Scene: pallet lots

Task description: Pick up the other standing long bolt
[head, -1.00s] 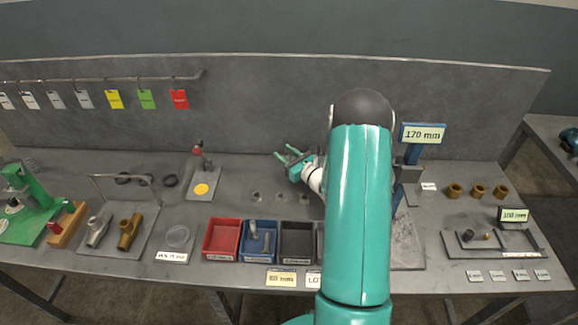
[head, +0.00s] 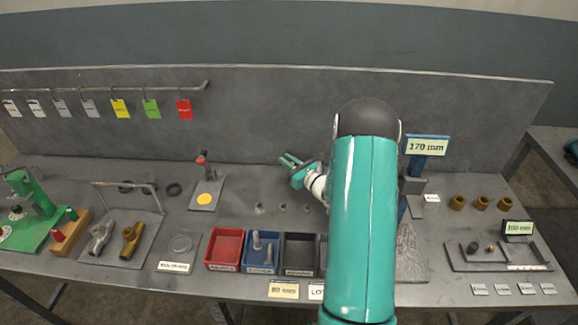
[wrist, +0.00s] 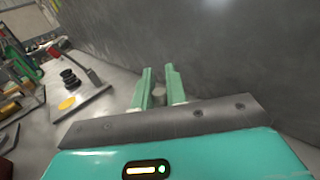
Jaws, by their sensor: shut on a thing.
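My gripper (head: 288,160) is above the back of the bench, left of my arm. In the wrist view its two green fingers (wrist: 158,88) stand apart with a small grey round-ended piece (wrist: 158,92) between them. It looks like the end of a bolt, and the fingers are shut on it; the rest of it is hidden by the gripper. Two grey bolts (head: 256,241) are in the blue bin (head: 246,267) at the front of the bench, apart from my gripper. Several small round spots or sockets (head: 283,208) are in the bench top below and in front of my gripper.
A red bin (head: 211,263) and a dark bin (head: 299,270) flank the blue bin. A plate with a yellow disc (head: 204,200) and a red-topped tool stands left of my gripper. The grey back panel (head: 250,110) rises close behind. Brass rings (head: 481,203) stand at right.

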